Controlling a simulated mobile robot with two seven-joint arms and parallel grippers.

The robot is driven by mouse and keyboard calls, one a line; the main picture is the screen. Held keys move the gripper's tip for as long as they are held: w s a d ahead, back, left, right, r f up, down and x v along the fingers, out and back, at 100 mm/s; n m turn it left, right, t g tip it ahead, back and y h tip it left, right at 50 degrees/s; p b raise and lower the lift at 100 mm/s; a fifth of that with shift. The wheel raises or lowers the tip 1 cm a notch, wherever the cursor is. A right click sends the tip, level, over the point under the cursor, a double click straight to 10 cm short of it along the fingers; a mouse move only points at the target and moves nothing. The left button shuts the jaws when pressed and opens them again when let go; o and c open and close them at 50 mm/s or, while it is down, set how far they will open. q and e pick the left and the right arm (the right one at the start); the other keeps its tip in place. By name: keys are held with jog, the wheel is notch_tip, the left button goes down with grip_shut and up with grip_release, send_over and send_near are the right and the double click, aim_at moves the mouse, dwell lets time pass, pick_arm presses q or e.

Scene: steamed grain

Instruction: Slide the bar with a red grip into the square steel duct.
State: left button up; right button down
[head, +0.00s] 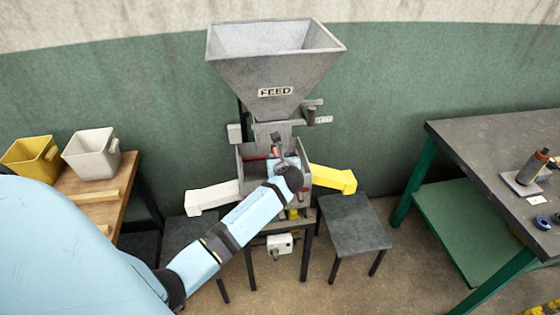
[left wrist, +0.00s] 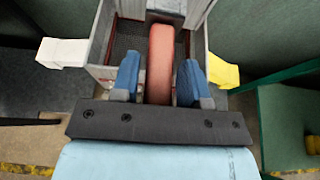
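A dark part (left wrist: 165,18) shows at the grip's far end. In the head view my left gripper (head: 283,165) is at the machine below the hopper, and its wrist hides most of the bar. A grey steel duct (head: 270,132) comes down from the hopper. Grey walls (left wrist: 104,38) flank the grip in the left wrist view. Whether the bar's tip is inside the duct is hidden. My right gripper is not in view.
A large hopper (head: 272,75) marked FEED stands above. White (head: 212,196) and yellow (head: 333,179) chutes stick out on either side. A dark stool (head: 352,224) is at the right. A workbench (head: 480,150) holds a dark orange-topped tool (head: 532,168). Two bins stand on the left table.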

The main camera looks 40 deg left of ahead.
pick_arm(q)
jog(key=shift+o, duration=1.1)
jog(key=shift+f, duration=0.1)
jog(key=shift+s+d, duration=0.2)
jog(key=shift+d, duration=0.05)
jog(key=b+v, duration=0.2)
jog(key=v, duration=1)
jog(key=s+d+f+n+t+h, duration=0.1)
jog(key=s+d+f+n+h, duration=0.7)
jog(key=f, duration=0.4)
jog(key=s+d+f+n+h, duration=0.2)
jog(key=s+d+n, duration=0.2)
jog(key=s+n, duration=0.3)
jog(key=s+d+f+n+t+h, duration=0.1)
jog(key=s+d+f+n+h, duration=0.2)
jog(key=s+d+n, duration=0.2)
jog(key=s+n, duration=0.3)
jog(key=shift+f, duration=0.35)
